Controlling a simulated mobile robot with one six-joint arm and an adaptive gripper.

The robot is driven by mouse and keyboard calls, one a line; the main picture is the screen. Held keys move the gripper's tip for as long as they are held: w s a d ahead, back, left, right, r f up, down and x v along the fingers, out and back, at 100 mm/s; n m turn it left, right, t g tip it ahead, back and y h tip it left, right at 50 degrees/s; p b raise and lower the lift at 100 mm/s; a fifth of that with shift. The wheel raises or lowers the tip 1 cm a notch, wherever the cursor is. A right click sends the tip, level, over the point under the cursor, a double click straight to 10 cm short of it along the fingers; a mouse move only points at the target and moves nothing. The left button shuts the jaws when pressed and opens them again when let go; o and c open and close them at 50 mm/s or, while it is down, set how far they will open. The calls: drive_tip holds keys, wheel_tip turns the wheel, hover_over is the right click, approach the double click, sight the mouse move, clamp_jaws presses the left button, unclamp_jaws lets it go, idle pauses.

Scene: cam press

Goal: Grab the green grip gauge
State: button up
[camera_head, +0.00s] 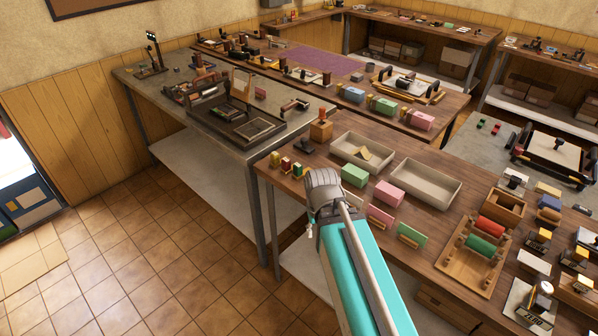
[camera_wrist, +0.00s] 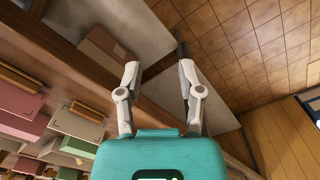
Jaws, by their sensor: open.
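A green plate with a wooden grip bar (camera_head: 410,236) is at the front edge of the dark wooden bench, beside a pink plate with a similar bar (camera_head: 380,215). Three small coloured pieces stand farther left near the bench's corner, and the rightmost looks green (camera_head: 297,169). I cannot tell for certain which green thing is the grip gauge. My gripper (camera_wrist: 158,72) is open and empty in the wrist view, beyond the bench edge, with shelf and floor behind its fingers. Pink and green pieces with wooden bars are left of it there. In the head view its fingers are not clear.
A green block (camera_head: 354,175) and a pink block (camera_head: 389,193) lie behind the plates. Two pale trays, one at the back (camera_head: 427,183), stand beyond them. A wooden rack holds red and green rollers (camera_head: 482,245). A grey bench adjoins on the left; tiled floor (camera_head: 130,250) is clear.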

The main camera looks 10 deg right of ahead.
drive_tip(key=m+t+h+b, duration=0.7)
drive_tip(key=m+h+b, duration=0.1)
drive_tip(key=m+h, duration=0.4)
approach(295, 170)
drive_tip(key=a+r, duration=0.1)
drive_tip(key=shift+s+a+r, duration=0.1)
drive_tip(key=shift+s+a, duration=0.05)
drive_tip(key=shift+s, duration=0.35)
drive_tip(key=shift+y, duration=0.3)
drive_tip(key=shift+b+x, duration=1.6)
drive_tip(key=shift+x, duration=2.75)
